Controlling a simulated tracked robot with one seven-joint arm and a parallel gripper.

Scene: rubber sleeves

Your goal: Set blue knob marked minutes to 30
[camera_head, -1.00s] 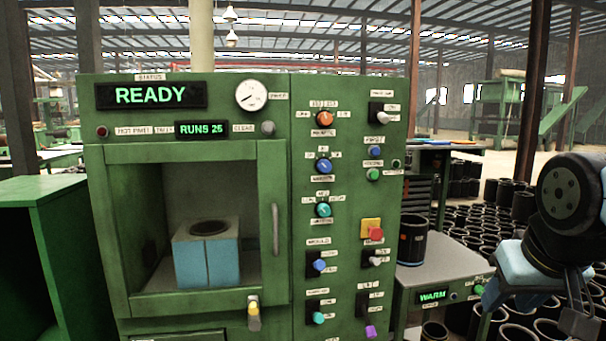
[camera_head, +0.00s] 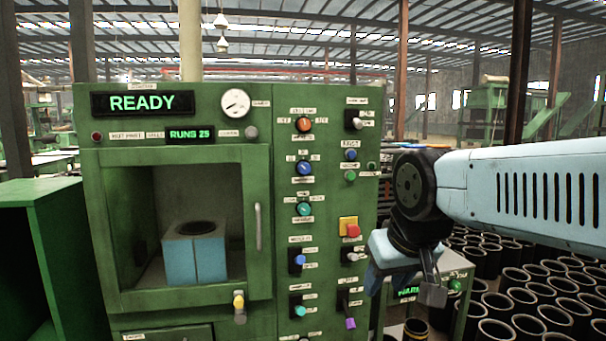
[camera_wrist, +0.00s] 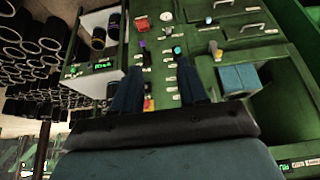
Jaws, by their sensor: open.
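The blue knob (camera_head: 304,168) sits on the green machine's control column, between an orange knob (camera_head: 303,124) above and a teal knob (camera_head: 304,209) below. Small labels surround it, but they are too blurred to read surely, and I cannot tell which mark its pointer faces. My gripper (camera_head: 402,288) is open and empty in the head view, right of the column and lower than the blue knob, apart from the panel. In the wrist view my open fingers (camera_wrist: 158,74) point toward the panel; I cannot pick out the blue knob there.
The column also carries a red button on a yellow plate (camera_head: 350,227) and several other switches. A glazed chamber left of it holds a blue block (camera_head: 194,255). The display (camera_head: 142,103) reads READY. Many black sleeves (camera_head: 540,300) stand at the right, near a small table with a green display.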

